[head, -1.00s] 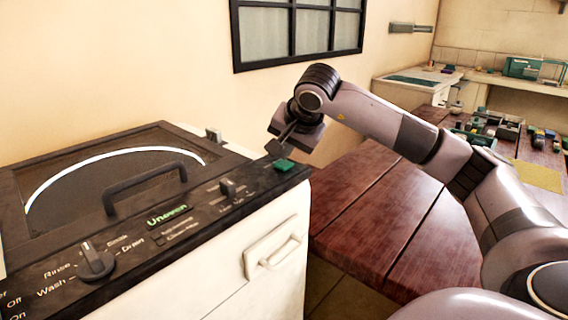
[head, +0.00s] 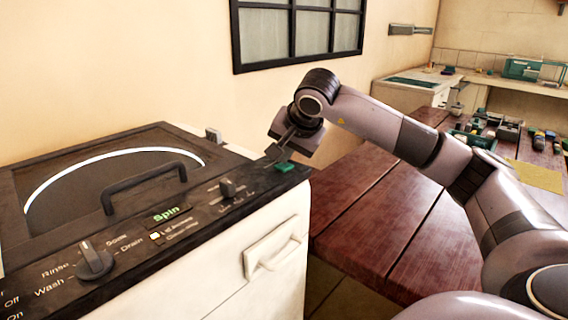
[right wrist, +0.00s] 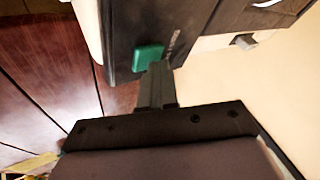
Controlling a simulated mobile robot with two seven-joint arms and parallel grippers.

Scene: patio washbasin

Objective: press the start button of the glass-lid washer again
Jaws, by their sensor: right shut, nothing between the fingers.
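The glass-lid washer (head: 60,240) stands at the left with its dark lid (head: 110,180) down. Its green start button (head: 284,167) is at the right end of the black control panel. The panel's display (head: 166,215) reads "Spin" in green, and a small light glows below it. My right gripper (head: 278,153) is shut and empty, with its fingertips at the button. In the right wrist view the fingertips (right wrist: 158,68) meet the near edge of the green button (right wrist: 147,57); I cannot tell how firmly they touch. My left gripper is not in view.
A selector knob (head: 94,260) and a slider (head: 228,188) sit on the panel. A reddish wooden table (head: 400,215) is right of the washer, under my right arm, with several small items at its far end. A wall with a window is behind.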

